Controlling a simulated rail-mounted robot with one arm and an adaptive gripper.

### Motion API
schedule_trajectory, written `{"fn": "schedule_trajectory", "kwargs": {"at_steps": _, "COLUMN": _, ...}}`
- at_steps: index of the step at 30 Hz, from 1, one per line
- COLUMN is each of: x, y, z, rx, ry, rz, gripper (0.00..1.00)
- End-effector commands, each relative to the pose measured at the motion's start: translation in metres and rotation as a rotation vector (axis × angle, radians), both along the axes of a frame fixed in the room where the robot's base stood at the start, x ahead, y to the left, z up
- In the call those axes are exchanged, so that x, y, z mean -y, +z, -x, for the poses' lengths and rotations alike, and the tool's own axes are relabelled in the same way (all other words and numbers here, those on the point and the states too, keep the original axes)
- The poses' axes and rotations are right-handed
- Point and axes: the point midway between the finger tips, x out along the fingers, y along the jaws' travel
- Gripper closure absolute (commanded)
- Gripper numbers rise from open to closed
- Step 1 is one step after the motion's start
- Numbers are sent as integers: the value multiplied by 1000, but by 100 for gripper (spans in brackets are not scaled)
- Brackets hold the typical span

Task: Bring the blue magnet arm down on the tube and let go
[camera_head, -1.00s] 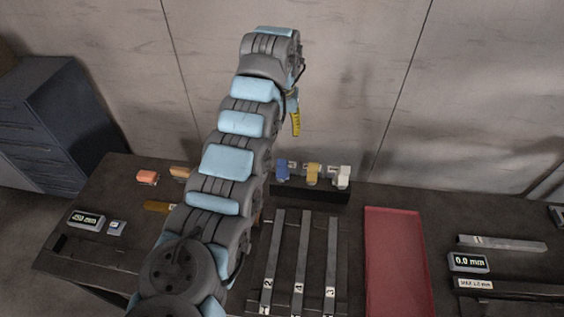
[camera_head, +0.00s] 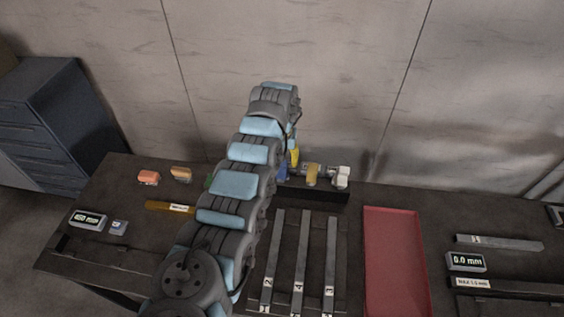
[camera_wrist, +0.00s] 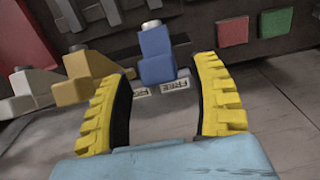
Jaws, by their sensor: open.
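The blue magnet arm (camera_wrist: 157,55) stands in the wrist view just beyond the opening between my fingertips, with a grey round top on it. My gripper (camera_wrist: 162,74) is open, one yellow finger on each side, with nothing held. A white label reading FREE (camera_wrist: 174,84) lies by the blue arm's base. A yellow arm (camera_wrist: 82,72) and a white arm (camera_wrist: 28,90) stand to its left. In the head view the blue arm (camera_head: 283,172) is mostly hidden behind my gripper (camera_head: 294,156). I cannot tell which part is the tube.
A rack holds grey bars (camera_head: 300,262) numbered 2, 4 and 3. A red tray (camera_head: 394,270) lies to its right. The wall is close behind the arms.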

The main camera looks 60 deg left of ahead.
Motion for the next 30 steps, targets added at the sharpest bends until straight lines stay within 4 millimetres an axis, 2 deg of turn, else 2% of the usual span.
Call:
{"fn": "schedule_trajectory", "kwargs": {"at_steps": 7, "x": 1, "y": -15, "z": 0, "rx": -1, "ry": -1, "rz": 1, "gripper": 37}}
{"fn": "schedule_trajectory", "kwargs": {"at_steps": 19, "x": 1, "y": -18, "z": 0, "rx": -1, "ry": 0, "rz": 1, "gripper": 37}}
{"fn": "schedule_trajectory", "kwargs": {"at_steps": 25, "x": 1, "y": -18, "z": 0, "rx": -1, "ry": 0, "rz": 1, "gripper": 93}}
{"fn": "schedule_trajectory", "kwargs": {"at_steps": 30, "x": 1, "y": -18, "z": 0, "rx": -1, "ry": 0, "rz": 1, "gripper": 94}}
